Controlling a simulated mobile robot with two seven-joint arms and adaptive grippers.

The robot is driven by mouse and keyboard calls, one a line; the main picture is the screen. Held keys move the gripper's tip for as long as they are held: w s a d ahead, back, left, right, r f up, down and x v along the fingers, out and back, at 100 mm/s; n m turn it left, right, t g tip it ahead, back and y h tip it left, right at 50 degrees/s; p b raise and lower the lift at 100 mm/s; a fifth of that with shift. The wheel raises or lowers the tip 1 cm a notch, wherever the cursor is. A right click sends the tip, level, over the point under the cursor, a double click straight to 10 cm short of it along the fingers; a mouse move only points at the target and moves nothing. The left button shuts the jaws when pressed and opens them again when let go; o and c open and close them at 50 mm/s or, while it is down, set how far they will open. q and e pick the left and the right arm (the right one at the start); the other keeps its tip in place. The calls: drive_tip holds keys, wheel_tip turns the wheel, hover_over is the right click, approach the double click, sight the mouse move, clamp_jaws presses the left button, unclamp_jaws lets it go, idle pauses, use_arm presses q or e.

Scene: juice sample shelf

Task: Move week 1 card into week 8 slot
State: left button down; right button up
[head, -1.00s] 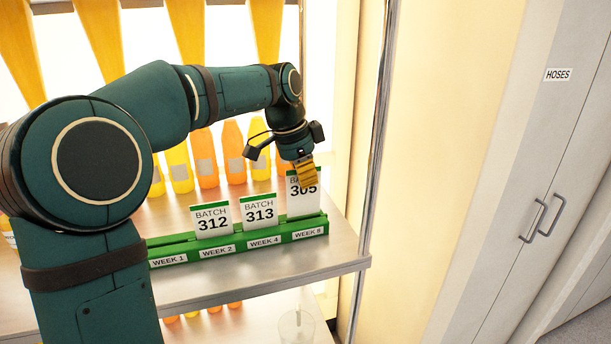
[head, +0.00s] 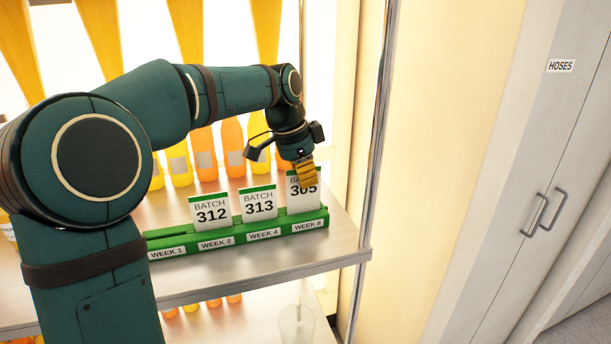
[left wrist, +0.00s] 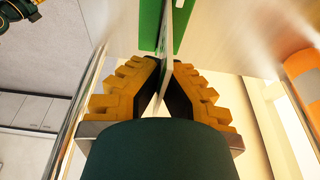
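The week 1 card, white with "305" (head: 303,201), stands upright at the WEEK 8 slot (head: 307,226), the right end of the green rack (head: 167,240). It sits higher than its neighbours; how deep its lower edge is in the slot is hidden. My left gripper (head: 305,173) is shut on its upper part and covers some of its print. In the left wrist view the yellow fingers (left wrist: 166,66) close on both faces of the thin card (left wrist: 163,84), seen edge-on. The WEEK 1 slot (head: 166,253) shows no card. My right gripper is not in view.
The batch 312 card (head: 211,214) stands at WEEK 2 and the batch 313 card (head: 259,207) at WEEK 4. Several juice bottles (head: 206,155) stand behind. A metal shelf post (head: 378,130) rises right of the rack. A clear cup (head: 297,326) is below.

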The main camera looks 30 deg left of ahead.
use_arm(q)
drive_tip(key=shift+f+b, duration=0.45)
drive_tip(key=shift+f, duration=0.55)
idle(0.7)
drive_tip(key=c, duration=1.1)
unclamp_jaws()
drive_tip(key=shift+o, duration=0.2)
drive_tip(key=shift+r, duration=0.15)
drive_tip(key=v, duration=1.2)
